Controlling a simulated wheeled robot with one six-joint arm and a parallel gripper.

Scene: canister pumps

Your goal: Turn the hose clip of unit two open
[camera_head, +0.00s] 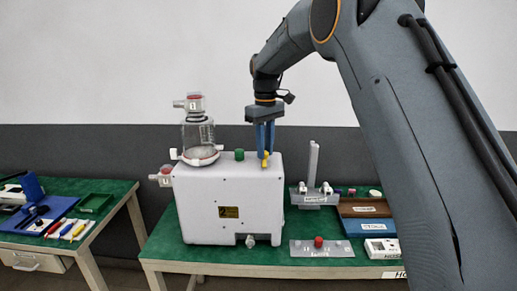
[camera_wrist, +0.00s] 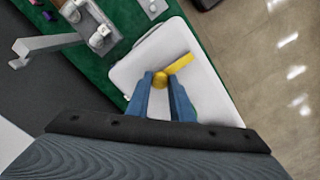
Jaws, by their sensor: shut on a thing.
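The pump unit (camera_head: 229,205) is a white box with a yellow warning label, standing on the green table. A clear canister (camera_head: 199,136) with a red-ringed base sits at its top left. A yellow clip (camera_head: 265,160) is on the right end of the unit's top. My gripper (camera_head: 265,153) points down over that end, with its blue fingers shut on the yellow clip. In the wrist view the fingers (camera_wrist: 161,80) close on the clip's round hub, and its flat yellow lever (camera_wrist: 181,63) sticks out to the upper right. No unit number is readable on the box.
A green knob (camera_head: 239,154) stands beside the clip on the unit's top. To the right are a grey bracket stand (camera_head: 314,185), a plate with a red knob (camera_head: 319,247) and labelled trays (camera_head: 366,209). A second table with tools (camera_head: 60,225) stands at the left, across a gap.

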